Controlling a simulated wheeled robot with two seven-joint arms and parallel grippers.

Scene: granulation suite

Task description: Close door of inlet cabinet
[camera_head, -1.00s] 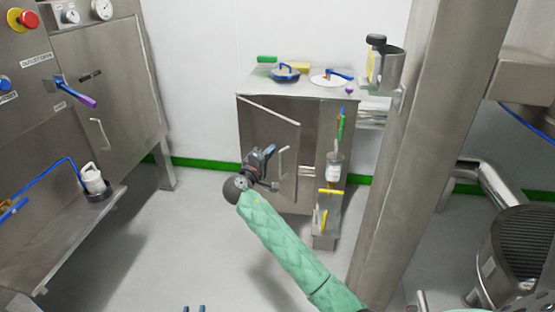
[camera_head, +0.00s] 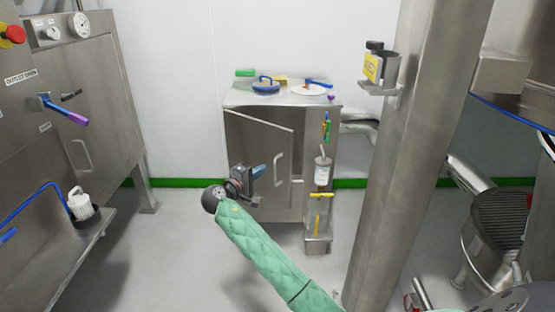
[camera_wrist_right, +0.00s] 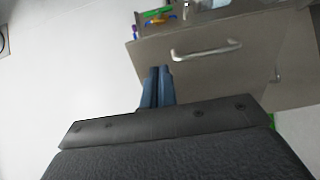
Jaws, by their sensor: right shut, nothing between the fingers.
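The small steel cabinet (camera_head: 270,99) stands against the back wall. Its door (camera_head: 250,150) stands partly open, swung out towards me with its free edge on the right; a dark gap shows beside that edge. A vertical bar handle (camera_head: 278,168) sits near the free edge. My right gripper (camera_head: 260,171) is shut and empty, in front of the door's lower part, left of the handle. In the right wrist view, the blue fingers (camera_wrist_right: 158,85) are together before the door panel (camera_wrist_right: 225,75), near its handle (camera_wrist_right: 206,51). Contact with the door cannot be told. My left gripper is not in view.
Brushes and a white disc (camera_head: 308,89) lie on the cabinet top. A bottle (camera_head: 323,172) and tools hang on its right side. A steel column (camera_head: 420,140) stands at right, a control panel machine (camera_head: 75,110) at left. The floor before the cabinet is clear.

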